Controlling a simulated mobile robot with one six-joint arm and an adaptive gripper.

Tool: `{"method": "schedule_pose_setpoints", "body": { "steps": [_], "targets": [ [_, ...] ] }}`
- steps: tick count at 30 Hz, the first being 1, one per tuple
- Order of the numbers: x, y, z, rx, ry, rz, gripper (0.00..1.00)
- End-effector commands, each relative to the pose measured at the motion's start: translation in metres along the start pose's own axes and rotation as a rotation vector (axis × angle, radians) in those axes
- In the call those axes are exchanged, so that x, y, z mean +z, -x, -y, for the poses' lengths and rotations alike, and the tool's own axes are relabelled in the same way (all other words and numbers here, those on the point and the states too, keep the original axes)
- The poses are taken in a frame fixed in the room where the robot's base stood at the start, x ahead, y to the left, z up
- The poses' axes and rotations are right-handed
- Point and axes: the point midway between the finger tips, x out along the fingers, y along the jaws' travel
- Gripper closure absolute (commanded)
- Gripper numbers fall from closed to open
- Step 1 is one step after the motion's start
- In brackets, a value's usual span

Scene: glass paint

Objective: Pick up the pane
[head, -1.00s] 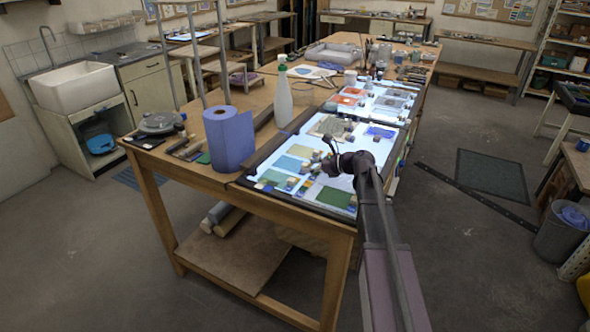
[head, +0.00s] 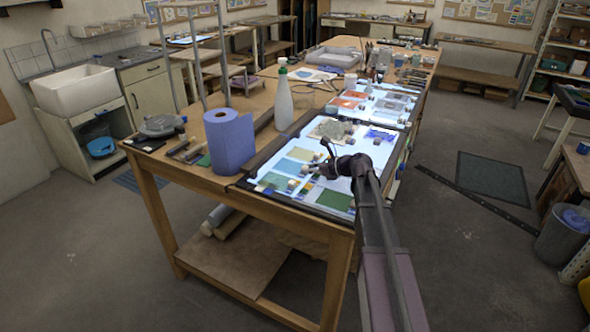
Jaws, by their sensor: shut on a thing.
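A lit glass-painting table (head: 396,157) holds several coloured panes in the head view. A yellow pane (head: 300,153) and a teal pane (head: 285,166) lie left of my gripper. A dark green pane (head: 336,201) lies nearer the front edge. A grey patterned pane (head: 328,130) and a blue pane (head: 380,134) lie farther back. My gripper (head: 318,165) is low over the lit surface and points left. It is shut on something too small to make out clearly. A small pale block (head: 305,169) shows at its fingertips. I cannot tell whether any pane is raised.
A blue paper roll (head: 230,142) and a white bottle (head: 283,101) stand left of the lit surface. Small blocks lie around the panes. More orange and grey panes (head: 350,102) lie behind on a second lit area.

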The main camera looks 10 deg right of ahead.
Motion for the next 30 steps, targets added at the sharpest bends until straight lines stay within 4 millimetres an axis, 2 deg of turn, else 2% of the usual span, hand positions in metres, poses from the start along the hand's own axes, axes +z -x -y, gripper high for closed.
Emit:
{"method": "schedule_pose_setpoints", "body": {
  "steps": [16,30],
  "targets": [
    [0.005,0.003,0.000,0.000,0.000,-0.001,1.00],
    [0.037,0.018,-0.001,-0.001,-0.001,0.000,1.00]
  ]
}}
